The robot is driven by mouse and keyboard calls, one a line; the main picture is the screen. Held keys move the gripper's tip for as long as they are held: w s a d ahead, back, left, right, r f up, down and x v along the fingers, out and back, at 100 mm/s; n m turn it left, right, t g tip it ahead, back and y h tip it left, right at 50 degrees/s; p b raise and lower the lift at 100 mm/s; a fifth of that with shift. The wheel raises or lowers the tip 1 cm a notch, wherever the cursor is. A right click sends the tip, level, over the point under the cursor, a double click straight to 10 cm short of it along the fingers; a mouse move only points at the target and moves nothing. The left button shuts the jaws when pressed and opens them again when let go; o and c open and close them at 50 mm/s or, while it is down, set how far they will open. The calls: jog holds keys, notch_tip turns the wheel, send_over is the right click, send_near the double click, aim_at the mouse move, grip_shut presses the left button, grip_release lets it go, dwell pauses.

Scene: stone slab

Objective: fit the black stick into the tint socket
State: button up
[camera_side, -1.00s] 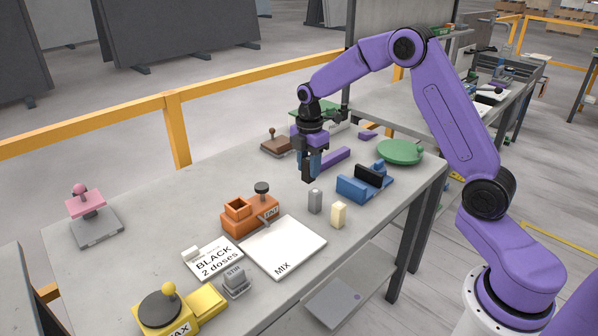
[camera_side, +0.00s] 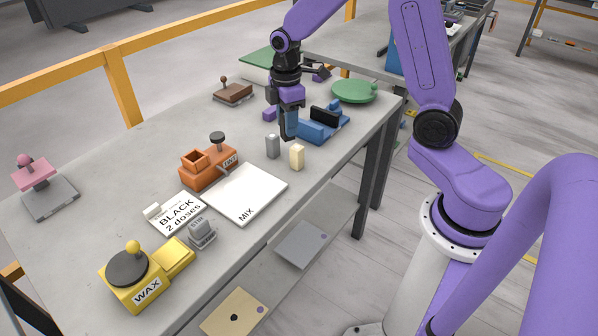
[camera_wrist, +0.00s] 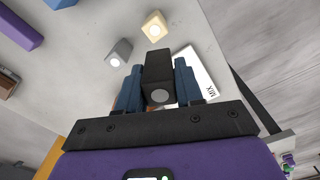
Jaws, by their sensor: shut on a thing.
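My gripper (camera_side: 289,132) is shut on the black stick (camera_wrist: 158,70), a dark square bar with a pale round spot on its end in the wrist view. In the side view my gripper holds it above the slab, between the standing grey and cream sticks and the blue rack. The orange tint block (camera_side: 210,172) stands to the left of my gripper, apart from it. It has a square open socket (camera_side: 194,160) on top and a dark round knob. The lower end of the black stick is hard to tell from the fingers in the side view.
A grey stick (camera_side: 272,146) and a cream stick (camera_side: 297,156) stand close by. The blue rack (camera_side: 312,132) holds a black piece. A white MIX board (camera_side: 245,192) lies before the tint block. A BLACK 2 doses card (camera_side: 178,212), grey stamp (camera_side: 202,233) and yellow WAX block (camera_side: 140,280) are further left.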

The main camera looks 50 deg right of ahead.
jog(key=s+a+f+m, duration=0.35)
jog(key=s+m, duration=0.25)
jog(key=m, duration=0.7)
jog(key=w+d+r, duration=0.2)
jog(key=w+r, duration=0.4)
jog(key=w, duration=0.4)
send_over(239, 150)
notch_tip(239, 150, down, 10)
jog(key=shift+s+d+r, duration=0.1)
jog(key=shift+r, duration=0.05)
jog(key=shift+f, duration=1.75)
jog(key=shift+f, duration=0.1)
